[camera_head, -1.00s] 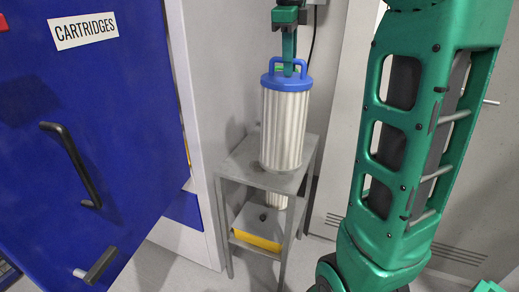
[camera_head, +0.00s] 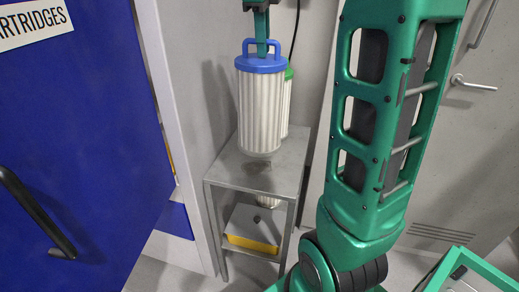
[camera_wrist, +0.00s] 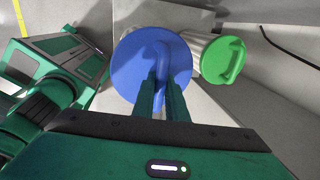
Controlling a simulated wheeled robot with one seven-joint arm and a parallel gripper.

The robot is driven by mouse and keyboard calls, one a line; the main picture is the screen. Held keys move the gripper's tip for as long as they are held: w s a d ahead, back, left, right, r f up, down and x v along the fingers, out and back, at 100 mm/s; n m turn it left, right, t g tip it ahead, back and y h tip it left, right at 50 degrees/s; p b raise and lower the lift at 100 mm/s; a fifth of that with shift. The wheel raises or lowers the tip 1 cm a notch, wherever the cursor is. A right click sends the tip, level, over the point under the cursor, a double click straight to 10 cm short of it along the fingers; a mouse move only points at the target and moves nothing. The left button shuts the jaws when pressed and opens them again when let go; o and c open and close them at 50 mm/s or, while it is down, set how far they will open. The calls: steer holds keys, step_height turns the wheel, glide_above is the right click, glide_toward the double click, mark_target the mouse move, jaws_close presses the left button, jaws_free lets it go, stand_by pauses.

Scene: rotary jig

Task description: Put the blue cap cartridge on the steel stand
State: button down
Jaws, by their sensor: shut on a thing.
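The blue cap cartridge (camera_head: 261,105) is a white pleated cylinder with a blue lid and loop handle. It hangs upright from my gripper (camera_head: 262,48) over the steel stand (camera_head: 286,178). Its bottom edge looks close to the stand top; I cannot tell whether it touches. In the wrist view my gripper (camera_wrist: 163,78) is shut on the handle of the blue cap (camera_wrist: 130,80).
A green cap cartridge (camera_head: 288,92) stands behind and right of the blue one; its lid shows close beside it in the wrist view (camera_wrist: 222,60). A grey and yellow box (camera_head: 252,230) is on the lower shelf. A blue door (camera_head: 85,130) is at left.

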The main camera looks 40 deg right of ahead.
mark_target(258, 60)
steer(key=shift+w+a+r, duration=0.1)
steer(key=shift+w+a, duration=0.15)
steer(key=shift+a, duration=0.65)
steer(key=s+a+r, duration=0.1)
steer(key=s+a, duration=0.2)
steer(key=a, duration=0.8)
steer(key=w+d+f, duration=0.1)
steer(key=d+f, duration=0.1)
steer(key=d, duration=0.1)
steer(key=d+f, duration=0.2)
steer(key=d, duration=0.2)
steer(key=w+d+f, duration=0.1)
steer(key=d+f, duration=0.2)
steer(key=d, duration=0.1)
steer(key=shift+w+d, duration=0.2)
steer(key=shift+w, duration=0.15)
steer(key=shift+f, duration=2)
steer(key=c, duration=1.8)
jaws_free()
steer(key=shift+f, duration=0.15)
steer(key=shift+o, duration=0.2)
